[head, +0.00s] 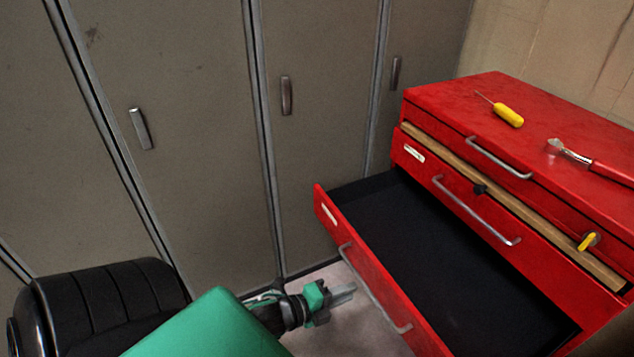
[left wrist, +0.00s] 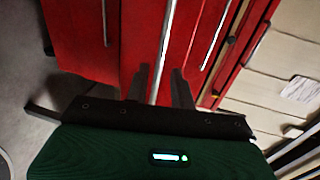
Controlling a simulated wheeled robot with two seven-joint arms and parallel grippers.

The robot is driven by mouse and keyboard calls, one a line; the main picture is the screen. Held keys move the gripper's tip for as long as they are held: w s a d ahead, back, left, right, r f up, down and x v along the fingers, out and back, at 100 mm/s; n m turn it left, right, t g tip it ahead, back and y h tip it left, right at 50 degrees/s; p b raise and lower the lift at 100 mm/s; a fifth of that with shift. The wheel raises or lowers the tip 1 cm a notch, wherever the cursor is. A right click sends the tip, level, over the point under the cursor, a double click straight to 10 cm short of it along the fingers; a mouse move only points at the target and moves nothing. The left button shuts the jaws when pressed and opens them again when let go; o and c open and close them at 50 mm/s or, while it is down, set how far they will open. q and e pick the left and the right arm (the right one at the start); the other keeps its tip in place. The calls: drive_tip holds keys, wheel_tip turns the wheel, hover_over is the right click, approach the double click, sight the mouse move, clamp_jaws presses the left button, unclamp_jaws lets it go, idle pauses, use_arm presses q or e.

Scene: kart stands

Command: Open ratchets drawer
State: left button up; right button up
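The red tool chest (head: 600,157) stands at the right in the head view. Its lower drawer (head: 330,213) is pulled well out, showing a dark, empty-looking interior. A white label sits on that drawer's front, but its writing is too small to read. My left gripper (head: 345,292) is beside the drawer's silver handle (head: 372,292). In the left wrist view its two dark fingers (left wrist: 162,85) stand apart, with the silver handle (left wrist: 163,50) running between them. Whether they touch the handle cannot be told. My right gripper is not in view.
Above the open drawer is a shut drawer with a silver handle (head: 475,212). A wooden strip (head: 500,202) crosses the chest front. Grey lockers (head: 190,90) stand behind, close to the drawer.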

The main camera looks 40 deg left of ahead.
use_arm(q)
drive_tip(key=v, duration=0.7)
drive_tip(key=shift+s, duration=0.3)
drive_tip(key=shift+a, duration=0.1)
